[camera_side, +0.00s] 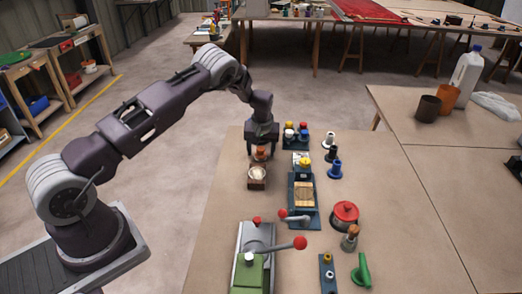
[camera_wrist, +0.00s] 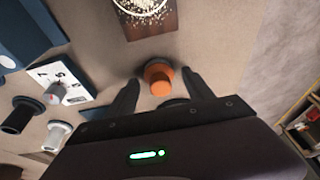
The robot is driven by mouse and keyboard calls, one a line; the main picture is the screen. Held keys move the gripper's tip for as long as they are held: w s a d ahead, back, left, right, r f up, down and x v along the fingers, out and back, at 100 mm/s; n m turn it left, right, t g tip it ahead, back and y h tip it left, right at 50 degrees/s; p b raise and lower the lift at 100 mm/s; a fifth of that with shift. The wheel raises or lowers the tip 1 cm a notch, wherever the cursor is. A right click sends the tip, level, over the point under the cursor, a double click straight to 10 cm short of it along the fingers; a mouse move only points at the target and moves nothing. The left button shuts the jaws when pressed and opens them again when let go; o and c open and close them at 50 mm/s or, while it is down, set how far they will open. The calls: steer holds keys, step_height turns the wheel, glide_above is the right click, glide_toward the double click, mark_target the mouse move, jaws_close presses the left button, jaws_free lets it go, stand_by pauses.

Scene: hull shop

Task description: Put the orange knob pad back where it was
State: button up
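The orange knob pad (camera_wrist: 158,73) lies between my fingers in the wrist view, with a gap visible on each side. In the side view the orange knob pad (camera_side: 261,154) shows just under my gripper (camera_side: 262,151), near the far end of the table. My gripper (camera_wrist: 160,88) is open, its two dark fingers on either side of the pad. A brown block with a white, grainy round top (camera_side: 257,171) stands just in front of it in the side view. I cannot tell whether the pad rests on the table.
Pegged dark blue stands (camera_side: 296,136) and loose spools (camera_side: 335,169) stand to the right of my gripper. The table left of the block is bare.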

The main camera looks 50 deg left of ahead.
steer(key=s+d+r+h, duration=0.1)
steer(key=s+d+r, duration=0.2)
steer(key=r, duration=0.7)
steer(key=s+d+r, duration=0.2)
steer(key=d+r, duration=0.2)
steer(key=r, duration=0.7)
steer(key=s+d+r+m+t+h, duration=0.1)
steer(key=s+d+r+m, duration=0.15)
steer(key=s+r, duration=0.25)
steer(key=s+d+r+m+t, duration=0.1)
steer(key=s+d+r, duration=0.3)
steer(key=s+r, duration=0.15)
steer(key=s+d+r+m, duration=0.1)
steer(key=s+d+m, duration=0.1)
steer(key=s, duration=1)
steer(key=s+d+r+m+t, duration=0.1)
steer(key=s+d+m, duration=0.2)
steer(key=s, duration=0.9)
steer(key=shift+s+d+r+m+t+h, duration=0.2)
steer(key=shift+d+r+m+t+h, duration=0.15)
steer(key=shift+d, duration=0.65)
